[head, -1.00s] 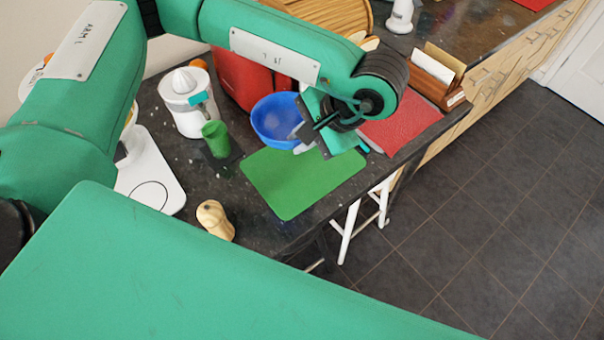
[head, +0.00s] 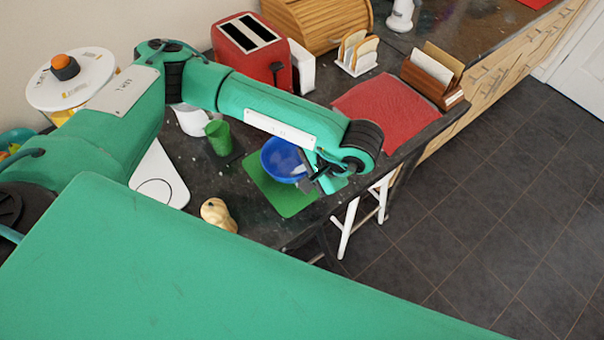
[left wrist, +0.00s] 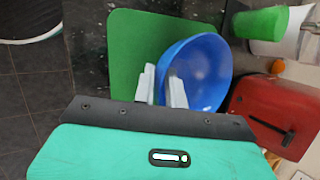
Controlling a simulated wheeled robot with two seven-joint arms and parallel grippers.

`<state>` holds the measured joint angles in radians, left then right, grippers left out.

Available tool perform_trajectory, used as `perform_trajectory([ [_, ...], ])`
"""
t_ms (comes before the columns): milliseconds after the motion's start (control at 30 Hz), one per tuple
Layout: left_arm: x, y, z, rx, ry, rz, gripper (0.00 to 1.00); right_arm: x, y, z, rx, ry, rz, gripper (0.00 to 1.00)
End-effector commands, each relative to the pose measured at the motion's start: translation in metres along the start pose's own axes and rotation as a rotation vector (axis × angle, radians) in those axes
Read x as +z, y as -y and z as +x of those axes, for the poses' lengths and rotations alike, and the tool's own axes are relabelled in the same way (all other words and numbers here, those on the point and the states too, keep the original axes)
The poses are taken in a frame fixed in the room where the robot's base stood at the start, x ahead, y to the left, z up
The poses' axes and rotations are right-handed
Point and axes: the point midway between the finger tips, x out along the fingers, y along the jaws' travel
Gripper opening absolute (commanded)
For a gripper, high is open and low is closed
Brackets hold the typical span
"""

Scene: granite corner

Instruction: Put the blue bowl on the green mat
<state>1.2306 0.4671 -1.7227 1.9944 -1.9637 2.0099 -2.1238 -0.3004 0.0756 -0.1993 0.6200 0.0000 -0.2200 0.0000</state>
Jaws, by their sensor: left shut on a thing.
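The blue bowl (head: 283,158) is upright over the green mat (head: 283,199) in the head view, covering part of it. My left gripper (head: 307,180) is shut on the bowl's near right rim. In the left wrist view the two pale fingers (left wrist: 162,88) grip the rim of the bowl (left wrist: 205,68), and the mat (left wrist: 130,45) shows beside and under it. I cannot tell whether the bowl touches the mat or hangs just above it. My right gripper is in neither view.
A green cup (head: 218,137) stands on a dark coaster left of the mat. A tan gourd-like object (head: 217,214) lies near the counter's front edge. A red cloth (head: 388,108) lies to the right and a red toaster (head: 245,55) stands behind. A white stool (head: 348,228) stands below the edge.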

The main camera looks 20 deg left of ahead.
Motion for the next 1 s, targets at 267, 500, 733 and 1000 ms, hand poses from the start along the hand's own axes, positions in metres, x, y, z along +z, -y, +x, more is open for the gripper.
perform_trajectory([
  [267,-0.0023,-0.003,0.0059,-0.001,-0.001,-0.001,0.0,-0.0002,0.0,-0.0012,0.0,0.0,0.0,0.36],
  [500,-0.0035,-0.0048,0.0091,-0.001,-0.001,-0.001,0.0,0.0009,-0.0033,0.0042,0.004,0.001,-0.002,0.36],
  [733,-0.0029,-0.0043,0.008,-0.001,0.0,0.0,0.35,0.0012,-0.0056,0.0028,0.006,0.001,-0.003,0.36],
  [1000,-0.0021,-0.0031,0.006,-0.001,0.0,0.0,0.35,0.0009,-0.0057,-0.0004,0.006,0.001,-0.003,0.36],
])
